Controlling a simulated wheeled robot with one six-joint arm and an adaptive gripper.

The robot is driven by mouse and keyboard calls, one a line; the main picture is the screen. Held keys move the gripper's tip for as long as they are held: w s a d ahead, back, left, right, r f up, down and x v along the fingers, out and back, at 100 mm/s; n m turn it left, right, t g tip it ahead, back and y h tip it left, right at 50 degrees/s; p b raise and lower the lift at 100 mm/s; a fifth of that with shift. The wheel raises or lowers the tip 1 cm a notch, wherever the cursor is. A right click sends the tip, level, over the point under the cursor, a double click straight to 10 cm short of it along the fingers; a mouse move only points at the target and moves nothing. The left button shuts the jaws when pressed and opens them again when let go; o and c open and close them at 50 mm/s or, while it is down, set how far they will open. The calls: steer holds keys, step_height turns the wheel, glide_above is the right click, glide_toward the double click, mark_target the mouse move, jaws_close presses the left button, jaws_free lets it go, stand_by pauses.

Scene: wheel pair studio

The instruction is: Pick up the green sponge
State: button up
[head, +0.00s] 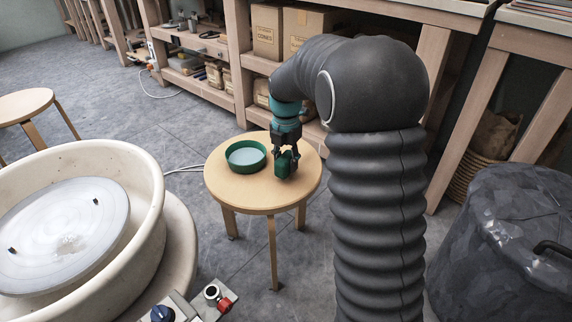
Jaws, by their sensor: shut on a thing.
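The green sponge (283,167) is at the right part of the round wooden stool (237,200), held between the fingers of my gripper (286,156). My gripper points down and is shut on the sponge, hiding part of it. The sponge is at or just above the stool top; I cannot tell whether it touches.
A green round dish (246,156) with a pale inside stands on the stool, left of my gripper. A large cream pottery wheel basin (150,215) is at the left. Wooden shelves with boxes (267,30) stand behind. A dark covered bin (505,245) is at the right. Another stool (25,103) is far left.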

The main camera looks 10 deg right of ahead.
steer(key=r, duration=0.1)
steer(key=d+r, duration=0.1)
steer(key=shift+s+r, duration=0.15)
steer(key=shift+r, duration=0.25)
steer(key=s+d+r+p, duration=0.1)
steer(key=s+d+r, duration=0.3)
steer(key=d, duration=0.5)
step_height(320, 180, up, 2)
steer(key=shift+d+r, duration=0.15)
steer(key=shift+d, duration=0.25)
